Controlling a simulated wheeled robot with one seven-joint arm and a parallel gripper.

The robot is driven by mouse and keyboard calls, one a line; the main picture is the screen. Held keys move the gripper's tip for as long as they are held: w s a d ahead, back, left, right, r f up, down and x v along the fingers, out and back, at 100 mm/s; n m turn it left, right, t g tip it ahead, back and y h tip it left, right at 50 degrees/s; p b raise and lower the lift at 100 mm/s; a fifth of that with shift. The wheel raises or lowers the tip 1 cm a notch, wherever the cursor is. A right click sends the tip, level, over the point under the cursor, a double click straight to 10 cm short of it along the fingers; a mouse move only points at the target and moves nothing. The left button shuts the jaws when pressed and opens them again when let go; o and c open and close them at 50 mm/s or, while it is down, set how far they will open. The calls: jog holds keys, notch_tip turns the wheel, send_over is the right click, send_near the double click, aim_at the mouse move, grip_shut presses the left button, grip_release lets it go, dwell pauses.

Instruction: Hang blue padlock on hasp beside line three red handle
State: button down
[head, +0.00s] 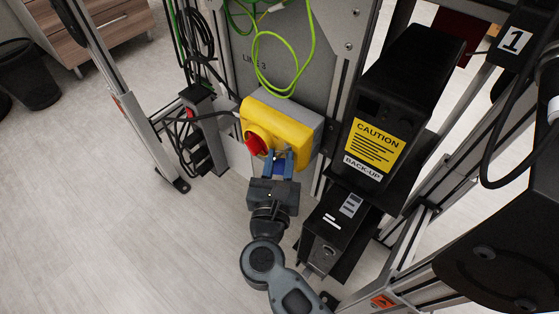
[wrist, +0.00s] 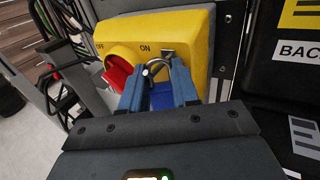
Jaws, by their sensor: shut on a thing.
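The blue padlock (wrist: 162,96) is between the fingers of my gripper (wrist: 158,88), which is shut on it. Its metal shackle points up toward the yellow switch box (wrist: 190,30) and overlaps the small hasp (wrist: 168,55) right of the red handle (wrist: 118,72). I cannot tell whether the shackle is through the hasp. In the head view, my gripper (head: 279,163) is just below the yellow box (head: 272,122) with its red handle (head: 255,143). The padlock (head: 278,166) is mostly hidden there by the fingers. The box stands under the "LINE 3" label.
A black back-up unit (head: 405,95) with a yellow caution label stands close to the right. Another black box (head: 336,225) sits below it. Green cables (head: 270,60) hang above the switch box. A metal frame and black cables are at the left; floor there is clear.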

jog(key=c, duration=0.8)
grip_release()
jog(key=shift+o, duration=0.2)
jog(key=shift+d, duration=0.1)
jog(key=shift+d, duration=0.1)
jog(key=s+a+p, duration=0.1)
jog(key=s, duration=0.6)
jog(key=shift+s+a, duration=0.4)
